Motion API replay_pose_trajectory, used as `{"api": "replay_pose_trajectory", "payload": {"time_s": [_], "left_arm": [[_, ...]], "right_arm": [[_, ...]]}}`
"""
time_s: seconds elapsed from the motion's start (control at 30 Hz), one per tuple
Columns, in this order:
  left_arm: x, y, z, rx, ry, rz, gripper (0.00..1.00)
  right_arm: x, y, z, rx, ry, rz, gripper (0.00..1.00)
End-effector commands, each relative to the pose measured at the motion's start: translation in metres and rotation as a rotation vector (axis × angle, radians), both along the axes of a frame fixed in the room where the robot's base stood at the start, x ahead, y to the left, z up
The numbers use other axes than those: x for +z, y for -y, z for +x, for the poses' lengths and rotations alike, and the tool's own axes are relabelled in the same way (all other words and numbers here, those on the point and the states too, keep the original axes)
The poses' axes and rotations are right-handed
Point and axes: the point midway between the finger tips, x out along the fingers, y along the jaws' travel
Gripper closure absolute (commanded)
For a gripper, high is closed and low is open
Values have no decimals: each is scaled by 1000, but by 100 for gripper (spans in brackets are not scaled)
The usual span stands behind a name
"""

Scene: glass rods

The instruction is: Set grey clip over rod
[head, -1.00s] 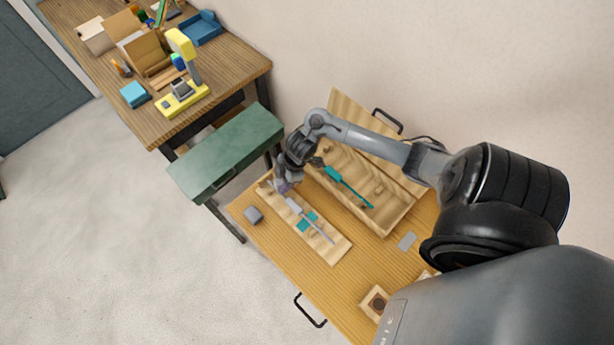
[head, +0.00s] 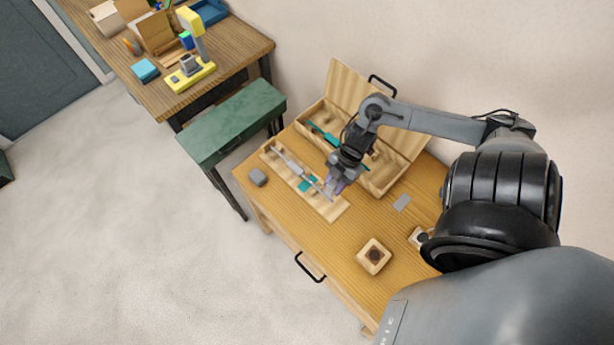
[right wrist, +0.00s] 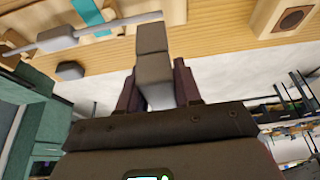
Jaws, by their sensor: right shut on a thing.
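My right gripper (head: 336,187) is over the near right end of a pale wooden tray (head: 331,209). In the right wrist view its dark fingers (right wrist: 155,85) are shut on a grey block-shaped piece, seemingly the grey clip (right wrist: 151,40). A thin pale rod (head: 312,179) lies lengthwise along the tray. The rod (right wrist: 118,23) has a thicker grey sleeve (right wrist: 57,38) away from the gripper. The rod's end appears close to the held clip; I cannot tell whether they touch. My left gripper is not in view.
A teal piece (head: 307,184) lies in the tray. An open wooden case (head: 395,180) stands behind it. A grey block (head: 258,177), a flat grey piece (head: 401,203) and a wooden block with a dark hole (head: 374,256) are on the table. The table's front is clear.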

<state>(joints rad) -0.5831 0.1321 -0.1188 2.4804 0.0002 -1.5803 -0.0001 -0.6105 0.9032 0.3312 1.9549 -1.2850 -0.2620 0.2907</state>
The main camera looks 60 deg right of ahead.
Motion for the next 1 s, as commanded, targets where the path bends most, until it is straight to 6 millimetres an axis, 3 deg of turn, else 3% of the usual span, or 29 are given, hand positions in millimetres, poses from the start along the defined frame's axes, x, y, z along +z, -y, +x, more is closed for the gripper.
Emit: {"api": "replay_pose_trajectory", "payload": {"time_s": [0.6,0.8,1.0], "left_arm": [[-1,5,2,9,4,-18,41],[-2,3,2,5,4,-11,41],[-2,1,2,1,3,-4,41]], "right_arm": [[-53,17,89,-3,2,2,96],[-63,21,104,0,1,0,96],[-70,21,107,-1,-1,0,96]]}}
